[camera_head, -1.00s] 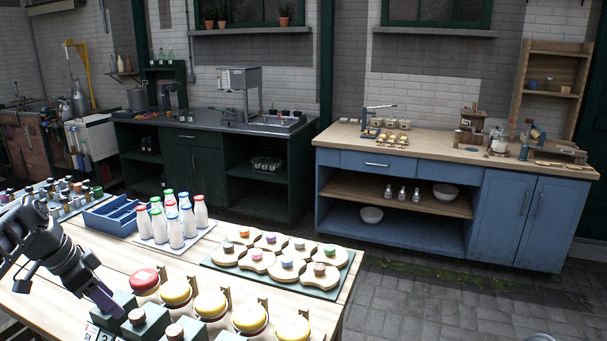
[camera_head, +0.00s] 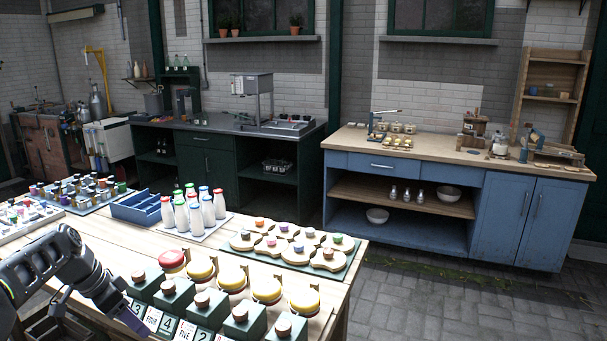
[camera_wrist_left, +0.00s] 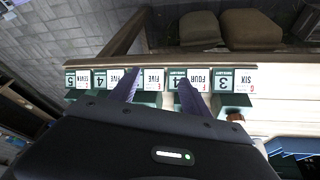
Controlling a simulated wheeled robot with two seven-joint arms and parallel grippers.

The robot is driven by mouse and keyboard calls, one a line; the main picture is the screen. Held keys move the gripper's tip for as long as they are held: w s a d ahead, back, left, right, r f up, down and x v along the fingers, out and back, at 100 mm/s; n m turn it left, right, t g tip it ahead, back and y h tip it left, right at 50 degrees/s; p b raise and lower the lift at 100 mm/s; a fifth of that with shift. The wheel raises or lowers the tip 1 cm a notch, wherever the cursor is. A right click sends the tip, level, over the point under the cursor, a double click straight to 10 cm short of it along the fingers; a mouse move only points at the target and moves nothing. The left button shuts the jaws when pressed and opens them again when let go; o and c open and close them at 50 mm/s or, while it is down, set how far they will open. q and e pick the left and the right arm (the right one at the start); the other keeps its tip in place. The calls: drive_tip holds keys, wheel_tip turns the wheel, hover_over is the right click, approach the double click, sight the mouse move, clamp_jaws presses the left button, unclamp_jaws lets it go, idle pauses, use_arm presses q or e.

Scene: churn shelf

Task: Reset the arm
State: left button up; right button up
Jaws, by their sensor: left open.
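My left gripper (camera_head: 138,322) is at the lower left of the head view, in front of the table's near edge and the row of green blocks with number cards (camera_head: 168,324). In the left wrist view its two fingers (camera_wrist_left: 158,90) are spread apart with nothing held between them. Cards reading SIX, FOUR, FIVE and SEVEN show beyond the fingers there. I cannot tell whether a finger touches a block. My right gripper is not in view.
The wooden table (camera_head: 110,245) bears yellow and red round pieces (camera_head: 232,277), a green tray of wooden pieces (camera_head: 240,243), milk bottles (camera_head: 195,211) and a blue crate (camera_head: 120,207). A blue cabinet (camera_head: 530,220) stands beyond. Paved floor (camera_head: 450,300) is clear at right.

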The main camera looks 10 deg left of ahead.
use_arm(q)
drive_tip(key=s+d+f+n+g, duration=0.1)
drive_tip(key=s+d+f+n, duration=0.15)
drive_tip(key=d+f, duration=0.6)
drive_tip(key=s+d+f+n, duration=0.1)
drive_tip(key=s+d+f, duration=0.3)
drive_tip(key=f, duration=0.8)
drive_tip(key=s+d+f+n+g, duration=0.1)
drive_tip(key=s+d+f+n, duration=0.1)
drive_tip(key=d+f, duration=0.65)
drive_tip(key=s+d+f+n, duration=0.2)
drive_tip(key=s+d+f, duration=0.15)
drive_tip(key=s, duration=0.45)
drive_tip(key=s+d+f+n+g+h, duration=0.1)
drive_tip(key=s+d+f, duration=0.2)
drive_tip(key=s+d, duration=0.3)
drive_tip(key=s+d+f+n, duration=0.2)
drive_tip(key=s+d+f, duration=0.1)
drive_tip(key=s, duration=0.6)
drive_tip(key=shift+m, duration=0.85)
drive_tip(key=w+d+r, duration=0.2)
drive_tip(key=w, duration=0.1)
drive_tip(key=shift+w+d+r, duration=0.1)
drive_tip(key=shift+w+d, duration=0.1)
drive_tip(key=shift+d, duration=0.1)
drive_tip(key=shift+c, duration=0.3)
